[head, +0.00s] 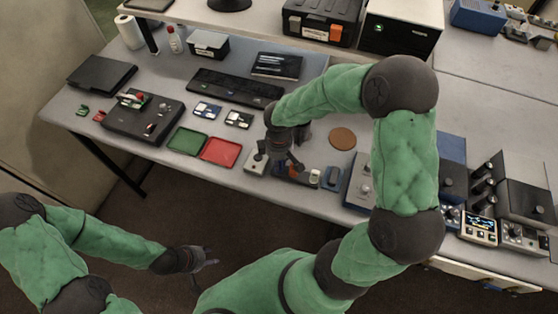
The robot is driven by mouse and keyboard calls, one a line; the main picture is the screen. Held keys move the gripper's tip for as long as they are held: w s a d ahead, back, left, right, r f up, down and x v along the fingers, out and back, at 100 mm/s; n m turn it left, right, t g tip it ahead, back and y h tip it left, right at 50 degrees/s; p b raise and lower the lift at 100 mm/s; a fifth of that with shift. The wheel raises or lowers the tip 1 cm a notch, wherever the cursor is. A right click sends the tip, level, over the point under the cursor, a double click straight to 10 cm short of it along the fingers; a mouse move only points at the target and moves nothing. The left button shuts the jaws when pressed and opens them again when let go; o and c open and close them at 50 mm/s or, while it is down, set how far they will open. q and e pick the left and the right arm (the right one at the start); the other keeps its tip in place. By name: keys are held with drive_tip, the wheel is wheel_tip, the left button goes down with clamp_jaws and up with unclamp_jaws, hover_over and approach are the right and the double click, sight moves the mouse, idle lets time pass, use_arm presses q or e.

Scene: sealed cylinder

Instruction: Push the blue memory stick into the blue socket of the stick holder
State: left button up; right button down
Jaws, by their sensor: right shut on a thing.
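My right gripper (288,164) points down at the front edge of the table. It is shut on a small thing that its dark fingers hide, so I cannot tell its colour. I cannot make out the blue memory stick or its blue socket. A low dark block with a reddish part (312,176) lies just right of the fingers; it may be the stick holder, but it is partly hidden. A small pale box (254,164) sits just left of the fingers. My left gripper (208,264) hangs low, off the table; its fingers are too small to read.
A green tray (187,141) and a red tray (221,152) lie left of the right gripper. A blue object (331,179) stands to its right, before grey-blue instruments. A brown round coaster (342,138) and a black keyboard (234,87) lie behind.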

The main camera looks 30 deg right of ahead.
drive_tip(key=shift+f, duration=0.1)
drive_tip(key=c, duration=1.1)
unclamp_jaws()
drive_tip(key=shift+o, duration=0.2)
wheel_tip(320, 180, up, 12)
